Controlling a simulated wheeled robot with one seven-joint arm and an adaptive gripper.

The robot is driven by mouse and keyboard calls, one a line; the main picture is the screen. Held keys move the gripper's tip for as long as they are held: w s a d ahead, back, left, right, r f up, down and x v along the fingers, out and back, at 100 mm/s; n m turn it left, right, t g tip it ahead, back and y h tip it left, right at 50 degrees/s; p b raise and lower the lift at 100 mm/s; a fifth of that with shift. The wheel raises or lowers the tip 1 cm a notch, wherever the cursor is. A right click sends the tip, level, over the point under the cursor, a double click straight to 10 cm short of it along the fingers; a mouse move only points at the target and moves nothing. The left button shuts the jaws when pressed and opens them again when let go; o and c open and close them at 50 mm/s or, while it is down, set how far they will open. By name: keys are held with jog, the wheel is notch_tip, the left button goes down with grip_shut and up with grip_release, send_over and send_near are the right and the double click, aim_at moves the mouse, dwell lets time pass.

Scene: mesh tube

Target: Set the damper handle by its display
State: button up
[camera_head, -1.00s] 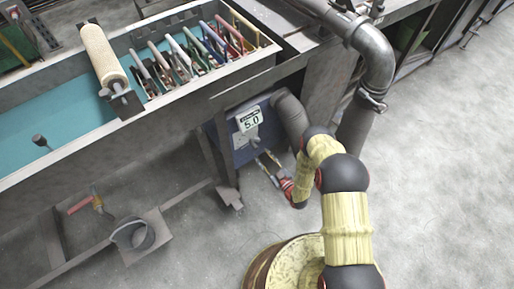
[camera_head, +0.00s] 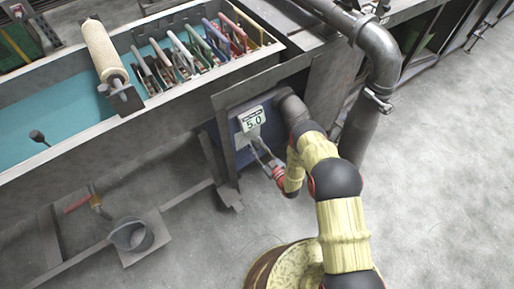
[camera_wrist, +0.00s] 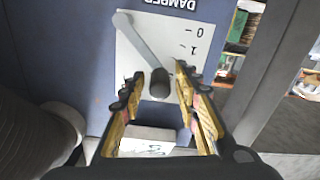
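The damper display (camera_head: 253,119) is a white box reading 5.0 on the blue panel (camera_head: 240,148) under the bench. In the wrist view the panel is upside down, with DAMPER lettering and a white scale plate (camera_wrist: 188,30) marked 0 and 1. The damper handle (camera_wrist: 140,42) is a grey lever running from a pivot at upper left to a dark round knob (camera_wrist: 160,84). My gripper (camera_wrist: 158,80) is open, one finger on each side of the knob, with gaps showing. It also reaches the panel in the head view (camera_head: 260,155). A white box, likely the display (camera_wrist: 146,140), shows between the finger bases.
A grey duct (camera_head: 293,107) joins the panel's right side, close to my arm. A dark post (camera_head: 225,140) borders the panel's left. The bench trough (camera_head: 100,130) overhangs above. A bucket (camera_head: 132,235) stands at lower left. The floor on the right is clear.

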grip_shut()
jog(key=shift+s, duration=0.1)
dwell(0.6)
